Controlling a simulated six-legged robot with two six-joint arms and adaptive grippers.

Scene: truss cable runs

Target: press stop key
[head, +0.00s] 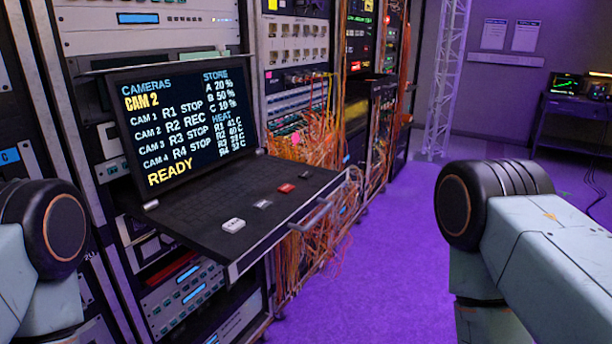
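A pull-out console drawer (200,214) juts from the rack under an open screen (185,125). Separate keys sit along its front right part: a white key (233,225), a grey key (263,204), a red key (286,188) and a small dark key (305,177). Their labels are too small to read, so I cannot tell which is the stop key. The screen reads CAM 2 and READY, with R1, R3 and R4 at STOP and R2 at REC. Only links of my two arms show, at the left and right edges; neither gripper is in view.
A handle (311,216) sticks out from the drawer's front. Orange cables (316,130) hang in a tangle beside and below the drawer. Purple floor (385,270) is clear to the right. A truss post (446,80) and a desk (575,125) stand farther back.

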